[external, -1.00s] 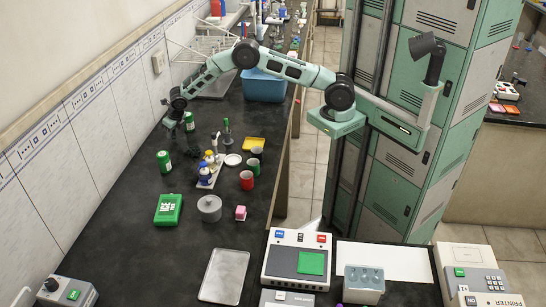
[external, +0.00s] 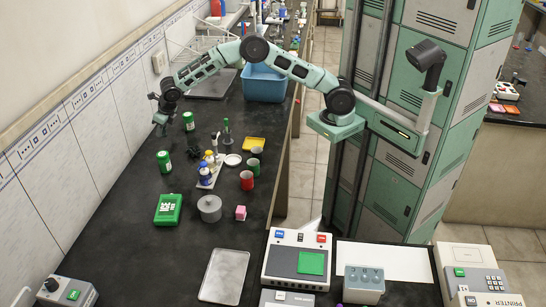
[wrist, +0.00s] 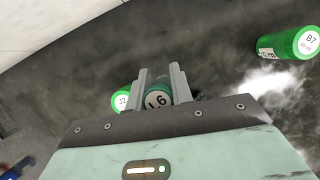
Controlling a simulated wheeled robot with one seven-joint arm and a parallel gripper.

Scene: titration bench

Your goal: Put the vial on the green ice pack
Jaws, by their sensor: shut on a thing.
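My gripper (wrist: 160,92) is shut on a small vial (wrist: 157,97) with a dark teal body and a pale round top marked "L6". In the external view my gripper (external: 161,128) is above the bench near the tiled wall, left of a green bottle; the vial is too small to make out there. The green ice pack (external: 168,209) lies flat on the bench, nearer the camera than the gripper, with white lettering. The ice pack does not show in the wrist view.
Green bottles stand near the gripper, one (external: 188,121) to its right and one (external: 164,161) between it and the ice pack. A grey pot (external: 209,208) stands right of the pack. A rack with small bottles (external: 206,174) is behind. Bench in front of the pack is clear.

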